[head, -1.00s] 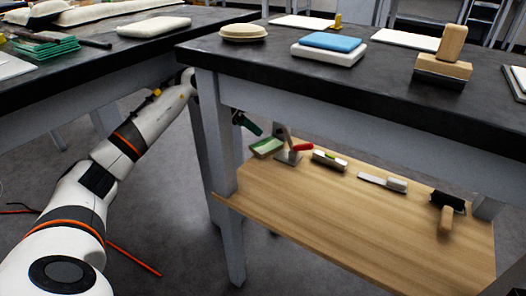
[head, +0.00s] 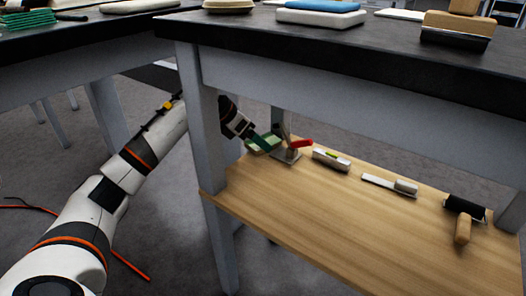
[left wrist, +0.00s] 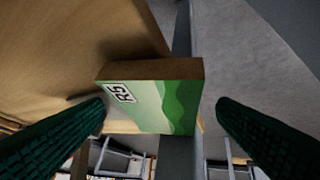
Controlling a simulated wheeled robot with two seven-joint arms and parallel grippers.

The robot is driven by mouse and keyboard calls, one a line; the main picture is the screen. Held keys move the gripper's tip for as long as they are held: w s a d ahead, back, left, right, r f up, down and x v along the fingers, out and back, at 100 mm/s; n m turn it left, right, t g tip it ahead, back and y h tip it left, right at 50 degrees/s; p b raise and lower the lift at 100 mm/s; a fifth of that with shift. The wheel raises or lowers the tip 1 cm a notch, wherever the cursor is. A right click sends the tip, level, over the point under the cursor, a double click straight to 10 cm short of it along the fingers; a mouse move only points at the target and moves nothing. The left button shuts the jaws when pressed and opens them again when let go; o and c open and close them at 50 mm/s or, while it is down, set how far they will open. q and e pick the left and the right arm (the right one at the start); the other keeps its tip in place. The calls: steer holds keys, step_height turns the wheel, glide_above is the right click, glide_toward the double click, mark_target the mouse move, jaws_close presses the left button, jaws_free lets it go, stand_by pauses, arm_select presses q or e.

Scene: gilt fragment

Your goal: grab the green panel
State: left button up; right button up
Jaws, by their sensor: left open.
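The green panel (head: 257,146) is a small block with a green patterned face and wooden edge, at the far left end of the wooden lower shelf. In the left wrist view the panel (left wrist: 165,105) shows a white "R5" label and lies between the two dark green fingers, with gaps on both sides. My left gripper (head: 264,140) reaches past the table leg and is open, its fingertips close to the panel. It also shows in the left wrist view (left wrist: 160,108). Whether it touches the panel is unclear. My right gripper is out of view.
A red-handled tool (head: 296,147) stands just right of the panel. A level-like block (head: 331,160), a brush or scraper (head: 390,184) and a roller (head: 464,212) lie along the wooden shelf (head: 330,230). The grey table leg (head: 198,110) stands beside my left arm.

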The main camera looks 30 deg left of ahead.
arm_select(q)
steer(key=shift+w+f, duration=0.1)
steer(key=shift+f, duration=0.05)
steer(key=shift+d, duration=0.1)
steer(key=c, duration=1.1)
steer(key=shift+o, duration=0.2)
